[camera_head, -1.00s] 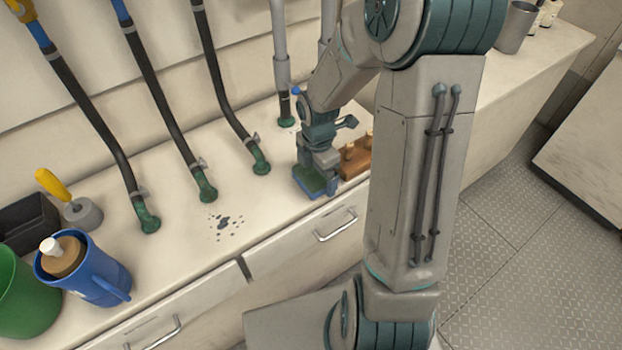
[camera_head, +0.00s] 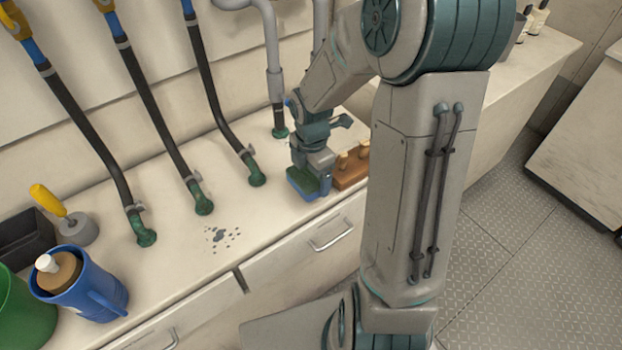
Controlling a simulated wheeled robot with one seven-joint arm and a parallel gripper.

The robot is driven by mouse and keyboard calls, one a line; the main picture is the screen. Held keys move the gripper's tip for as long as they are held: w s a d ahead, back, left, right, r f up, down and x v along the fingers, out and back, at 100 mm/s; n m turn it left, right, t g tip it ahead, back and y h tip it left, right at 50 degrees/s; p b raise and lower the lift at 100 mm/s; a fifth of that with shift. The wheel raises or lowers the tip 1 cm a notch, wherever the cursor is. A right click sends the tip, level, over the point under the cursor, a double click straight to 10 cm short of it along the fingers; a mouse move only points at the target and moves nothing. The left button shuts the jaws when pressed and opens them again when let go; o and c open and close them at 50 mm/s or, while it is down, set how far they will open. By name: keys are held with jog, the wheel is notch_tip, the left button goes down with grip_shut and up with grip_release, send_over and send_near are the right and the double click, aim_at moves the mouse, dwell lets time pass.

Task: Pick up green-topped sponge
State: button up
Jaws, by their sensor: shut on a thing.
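The green-topped sponge (camera_head: 303,183), green above with a blue lower part, is at the counter's front edge, right of the dark spots. My gripper (camera_head: 312,178) is above it, pointing down, and is shut on it. The fingers partly cover the sponge's right side. I cannot tell whether its underside touches the counter (camera_head: 180,250) or is slightly above it.
A brown wooden block with pegs (camera_head: 350,168) stands close right of the sponge, partly behind my arm. Several hoses with green fittings (camera_head: 256,177) rise behind. A blue jug (camera_head: 88,290), green bucket (camera_head: 22,315) and yellow-handled tool (camera_head: 62,215) stand left.

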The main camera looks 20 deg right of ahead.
jog(key=s+d+r+p, duration=0.1)
jog(key=s+d+r, duration=0.6)
jog(key=s+d, duration=0.1)
jog(key=shift+s+r+p, duration=0.15)
jog(key=shift+r+p, duration=0.2)
jog(key=shift+p, duration=0.05)
jog(key=shift+o, duration=0.4)
jog(key=shift+d, duration=0.1)
